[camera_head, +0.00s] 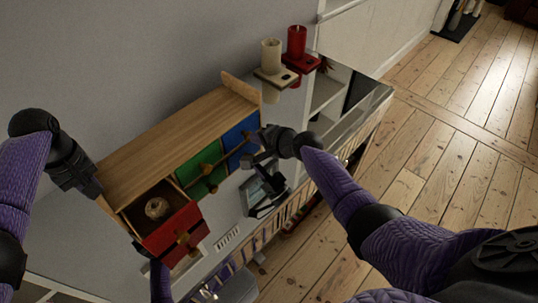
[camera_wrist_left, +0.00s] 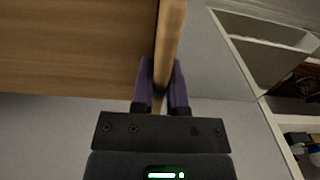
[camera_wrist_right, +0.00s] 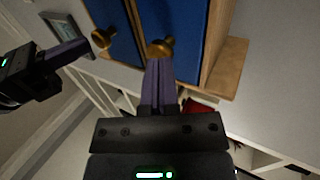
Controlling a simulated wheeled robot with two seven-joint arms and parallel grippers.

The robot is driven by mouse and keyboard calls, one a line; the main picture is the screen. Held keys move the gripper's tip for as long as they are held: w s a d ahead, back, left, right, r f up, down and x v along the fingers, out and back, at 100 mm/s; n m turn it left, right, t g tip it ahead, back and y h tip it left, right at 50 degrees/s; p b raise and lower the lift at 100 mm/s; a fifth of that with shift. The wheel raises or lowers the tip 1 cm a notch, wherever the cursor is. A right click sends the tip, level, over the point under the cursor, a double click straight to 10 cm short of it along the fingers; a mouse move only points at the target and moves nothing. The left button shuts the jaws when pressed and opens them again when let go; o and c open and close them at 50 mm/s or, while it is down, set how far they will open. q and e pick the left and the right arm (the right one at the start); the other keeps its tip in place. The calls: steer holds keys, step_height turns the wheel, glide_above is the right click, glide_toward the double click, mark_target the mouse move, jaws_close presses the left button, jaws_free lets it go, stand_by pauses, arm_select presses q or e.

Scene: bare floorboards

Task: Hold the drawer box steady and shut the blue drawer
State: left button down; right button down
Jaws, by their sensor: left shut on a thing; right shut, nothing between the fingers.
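The wooden drawer box (camera_head: 175,140) stands against the wall. The blue drawer (camera_head: 240,133) is at its right end, and its front with a gold knob shows in the right wrist view (camera_wrist_right: 184,20). I cannot tell whether it sits flush. My right gripper (camera_head: 262,140) is shut and empty in front of it. In the right wrist view its fingertips (camera_wrist_right: 159,62) are at the knob; contact is unclear. My left gripper (camera_head: 92,188) is at the box's left end. In the left wrist view it is shut on a wooden edge of the box (camera_wrist_left: 169,35).
The red drawer (camera_head: 172,227) stands open with a round item (camera_head: 157,208) inside. The green drawer (camera_head: 199,174) is between red and blue. The glossy white top mirrors my grippers.

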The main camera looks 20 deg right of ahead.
steer(key=s, duration=0.1)
steer(key=s+d, duration=0.1)
steer(key=s, duration=0.1)
steer(key=shift+s+d, duration=0.25)
steer(key=shift+d, duration=0.05)
arm_select(q)
steer(key=c, duration=0.6)
jaws_free()
steer(key=shift+o, duration=0.2)
arm_select(e)
steer(key=v, duration=1)
steer(key=shift+w, duration=0.15)
